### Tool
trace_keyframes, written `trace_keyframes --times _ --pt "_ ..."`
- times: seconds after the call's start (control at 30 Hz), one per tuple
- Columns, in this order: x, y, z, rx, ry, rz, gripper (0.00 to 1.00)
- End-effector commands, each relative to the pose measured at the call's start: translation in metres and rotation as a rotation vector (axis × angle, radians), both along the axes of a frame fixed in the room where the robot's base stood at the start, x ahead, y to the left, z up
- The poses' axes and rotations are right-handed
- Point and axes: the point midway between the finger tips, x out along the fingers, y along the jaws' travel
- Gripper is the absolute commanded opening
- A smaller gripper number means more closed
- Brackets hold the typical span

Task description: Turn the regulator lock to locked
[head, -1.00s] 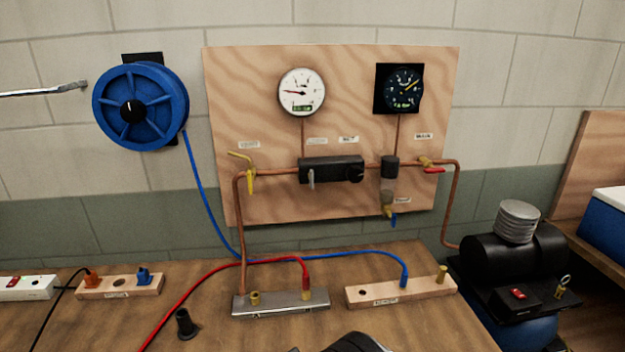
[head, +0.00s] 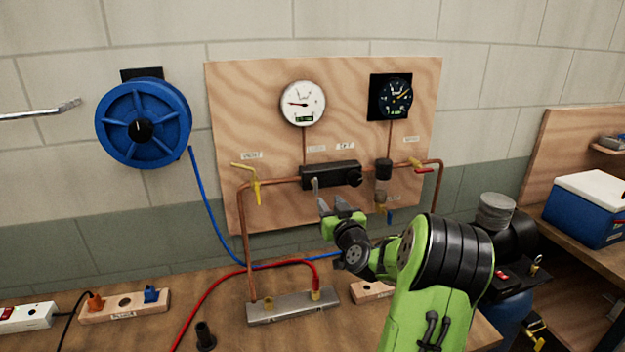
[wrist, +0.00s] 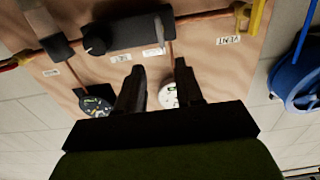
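The regulator is a black block (head: 330,175) on the plywood board, in the copper line. It also shows upside down in the wrist view (wrist: 135,32). A small grey lever (head: 315,186), apparently the lock, hangs steeply down from its left part; in the wrist view the lever (wrist: 159,32) shows near the VENT side. A round black knob (head: 355,179) is at its right end. My gripper (head: 338,208) is just below and in front of the regulator, apart from the lever. In the wrist view its two fingers (wrist: 160,72) are spread with nothing between them.
A white gauge (head: 303,104) and a dark gauge (head: 392,97) are above the regulator. A yellow vent valve (head: 256,190) is left, a red-handled valve (head: 421,169) right. A filter bowl (head: 381,200) hangs close right of my gripper. Hoses lie on the bench below.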

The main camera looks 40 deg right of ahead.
Motion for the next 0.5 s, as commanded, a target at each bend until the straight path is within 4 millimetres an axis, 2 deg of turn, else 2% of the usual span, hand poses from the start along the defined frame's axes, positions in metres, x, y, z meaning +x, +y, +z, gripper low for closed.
trace_keyframes --times 0.03,0.3,0.5 --pt "0.013 -0.006 0.006 0.002 -0.002 0.004 0.36" --pt "0.073 -0.038 0.005 0.003 -0.002 0.003 0.36" --pt "0.103 -0.055 0.003 0.001 0.0 0.003 0.36"
